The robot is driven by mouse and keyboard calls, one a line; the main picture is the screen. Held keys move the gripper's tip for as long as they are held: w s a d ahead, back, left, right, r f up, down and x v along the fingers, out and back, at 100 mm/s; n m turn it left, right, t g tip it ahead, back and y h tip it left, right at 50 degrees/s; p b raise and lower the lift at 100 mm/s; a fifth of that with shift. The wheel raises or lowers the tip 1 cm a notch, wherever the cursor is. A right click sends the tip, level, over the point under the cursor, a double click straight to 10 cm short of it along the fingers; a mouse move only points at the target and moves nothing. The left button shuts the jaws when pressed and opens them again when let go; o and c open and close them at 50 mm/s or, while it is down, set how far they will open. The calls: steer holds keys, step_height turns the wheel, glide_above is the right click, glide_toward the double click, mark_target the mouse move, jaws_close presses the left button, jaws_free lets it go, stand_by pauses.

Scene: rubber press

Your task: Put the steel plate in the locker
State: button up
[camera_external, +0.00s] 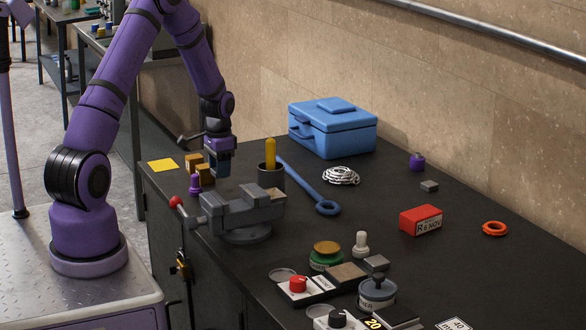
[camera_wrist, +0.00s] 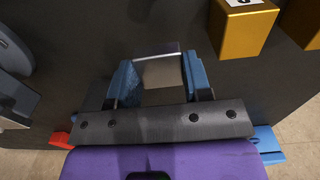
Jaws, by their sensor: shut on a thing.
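My gripper (camera_external: 220,168) is low over the far left part of the dark bench, beside two brass-coloured blocks. In the wrist view its blue fingers (camera_wrist: 160,82) are shut on a flat, pale grey piece, which looks like the steel plate (camera_wrist: 160,70). In the external view I cannot make out the plate at the fingers. No open locker shows. The bench's dark front (camera_external: 215,285) has a door with a brass padlock-like fitting (camera_external: 183,265), and I cannot tell if this is the locker.
The brass blocks (camera_external: 205,175) and a purple piece (camera_external: 195,184) stand close to my gripper. A grey vise (camera_external: 245,210), a dark cup with a yellow handle (camera_external: 270,155) and a blue wrench (camera_external: 305,185) lie to the right. A blue toolbox (camera_external: 335,135) stands behind.

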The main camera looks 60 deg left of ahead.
mark_target(221, 191)
steer(key=shift+f, duration=2.25)
steer(key=shift+f, duration=0.15)
steer(key=o, duration=1.1)
step_height(221, 191, up, 12)
steer(key=shift+r, duration=0.15)
steer(key=shift+r, duration=0.1)
